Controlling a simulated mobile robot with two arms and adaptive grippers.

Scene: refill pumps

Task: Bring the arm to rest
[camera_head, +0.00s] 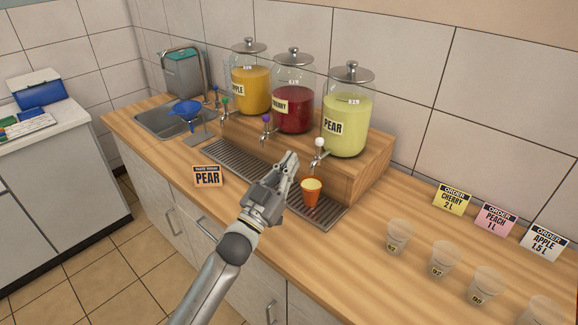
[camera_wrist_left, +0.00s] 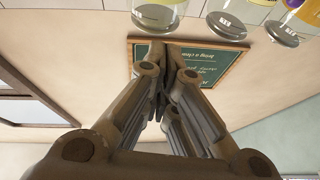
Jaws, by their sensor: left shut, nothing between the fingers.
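My left gripper (camera_head: 288,165) reaches up over the counter from below in the head view. Its fingers are closed together and empty, and they also show meeting in the left wrist view (camera_wrist_left: 168,62). It is just left of an orange cup (camera_head: 310,196) with a pale yellow top. I cannot tell whether they touch. The cup stands on the drip tray (camera_head: 332,216) below the white-knobbed tap (camera_head: 319,149) of the PEAR jar (camera_head: 349,112). My right gripper is not in view.
The cherry (camera_head: 293,92) and apple (camera_head: 251,83) jars stand on the wooden step. A PEAR sign (camera_head: 208,177), a blue funnel (camera_head: 186,109) and the sink (camera_head: 160,118) are left. Several clear cups (camera_head: 397,237) and order cards (camera_head: 453,199) are right. A chalkboard (camera_wrist_left: 222,68) hangs on a wall.

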